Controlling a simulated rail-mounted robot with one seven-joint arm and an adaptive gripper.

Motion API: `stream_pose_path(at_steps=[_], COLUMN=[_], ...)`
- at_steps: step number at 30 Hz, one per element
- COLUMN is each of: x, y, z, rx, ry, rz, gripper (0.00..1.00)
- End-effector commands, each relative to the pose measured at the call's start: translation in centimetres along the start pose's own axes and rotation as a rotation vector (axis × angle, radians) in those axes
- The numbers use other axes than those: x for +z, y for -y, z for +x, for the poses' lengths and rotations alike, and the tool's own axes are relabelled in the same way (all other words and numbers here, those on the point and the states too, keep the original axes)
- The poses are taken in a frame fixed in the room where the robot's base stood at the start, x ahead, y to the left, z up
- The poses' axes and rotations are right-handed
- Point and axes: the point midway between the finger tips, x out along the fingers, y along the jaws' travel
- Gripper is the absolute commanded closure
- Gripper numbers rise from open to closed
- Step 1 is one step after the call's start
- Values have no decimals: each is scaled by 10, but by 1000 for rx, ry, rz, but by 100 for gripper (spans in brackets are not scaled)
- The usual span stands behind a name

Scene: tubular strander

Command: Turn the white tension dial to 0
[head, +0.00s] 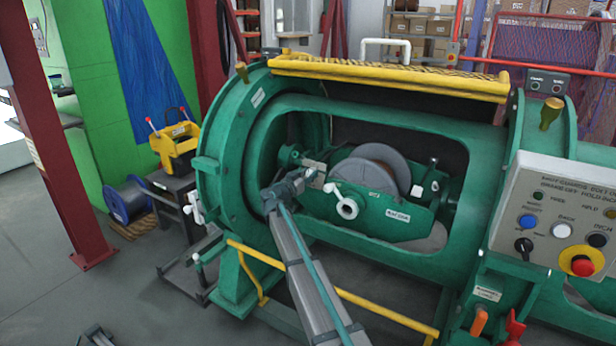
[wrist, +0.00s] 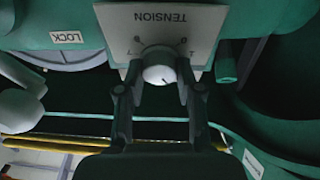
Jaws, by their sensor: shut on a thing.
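The white tension dial (wrist: 159,72) sits on a pale plate (wrist: 205,22) printed TENSION in the wrist view. A short dark mark shows on the dial's face, towards its lower right. Small scale marks surround the dial, too small to read surely. My gripper (wrist: 159,78) has a finger on either side of the dial and is shut on it. In the head view my gripper (head: 288,187) reaches into the green drum's opening, at the plate (head: 314,173) left of the grey reel. The dial itself is hidden there.
The green drum rim (head: 222,150) and yellow rail (head: 385,312) surround the arm. A LOCK label (wrist: 67,37) is left of the plate.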

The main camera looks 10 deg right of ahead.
Motion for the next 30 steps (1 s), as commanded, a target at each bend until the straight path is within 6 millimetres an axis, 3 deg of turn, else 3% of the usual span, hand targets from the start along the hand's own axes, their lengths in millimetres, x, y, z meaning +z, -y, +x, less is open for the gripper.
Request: stream_pose_path(at_steps=[11, 30], x=[3, -4], y=[-2, -4], z=[-1, 0], rx=[-59, -234], ry=[-10, -37], rz=[-194, -768], gripper=[99, 99])
